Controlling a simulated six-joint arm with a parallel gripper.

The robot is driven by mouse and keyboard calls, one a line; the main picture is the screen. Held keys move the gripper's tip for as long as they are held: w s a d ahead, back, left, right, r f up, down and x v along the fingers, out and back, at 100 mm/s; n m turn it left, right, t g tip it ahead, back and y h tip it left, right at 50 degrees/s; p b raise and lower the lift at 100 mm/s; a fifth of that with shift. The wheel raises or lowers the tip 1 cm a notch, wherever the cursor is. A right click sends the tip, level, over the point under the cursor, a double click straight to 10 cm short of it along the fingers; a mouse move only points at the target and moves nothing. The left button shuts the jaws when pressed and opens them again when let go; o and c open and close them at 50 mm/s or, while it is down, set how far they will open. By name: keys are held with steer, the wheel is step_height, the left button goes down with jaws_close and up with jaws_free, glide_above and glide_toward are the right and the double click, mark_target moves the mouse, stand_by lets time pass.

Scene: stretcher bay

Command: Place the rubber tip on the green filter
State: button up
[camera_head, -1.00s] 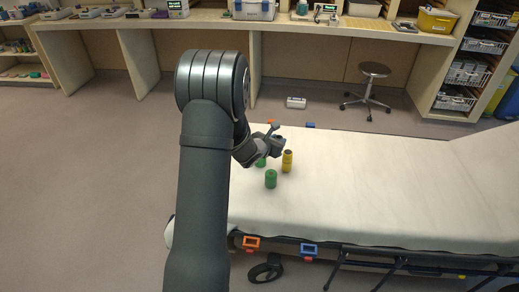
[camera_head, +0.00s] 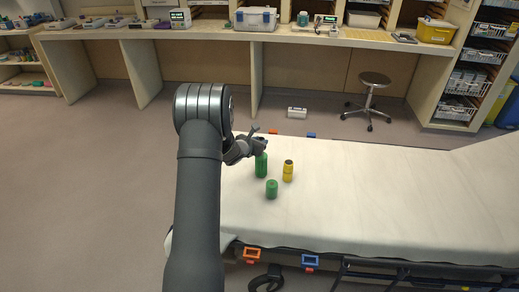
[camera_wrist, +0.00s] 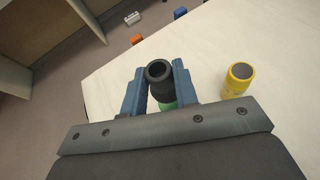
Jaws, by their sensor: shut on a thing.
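The rubber tip (camera_wrist: 161,80), a dark hollow cylinder, is between the blue fingers of my gripper (camera_wrist: 160,92) in the wrist view. My gripper is shut on it. A green cylinder (camera_wrist: 168,106) shows just below the tip and is mostly hidden; whether they touch I cannot tell. In the head view my gripper (camera_head: 261,146) is at the top of a tall green cylinder (camera_head: 261,166) on the stretcher. A shorter green cylinder (camera_head: 271,190) stands in front of it. Which green one is the filter is not clear.
A yellow cylinder with a dark top (camera_head: 288,172) stands close to the right of the green ones; it also shows in the wrist view (camera_wrist: 238,78). The white stretcher (camera_head: 390,205) is clear to the right. A stool (camera_head: 372,95) stands behind.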

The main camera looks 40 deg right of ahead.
steer(key=shift+f, duration=1.8)
steer(key=shift+f, duration=0.15)
steer(key=o, duration=1)
steer(key=shift+c, duration=0.2)
steer(key=v, duration=1.2)
steer(key=shift+s, duration=0.1)
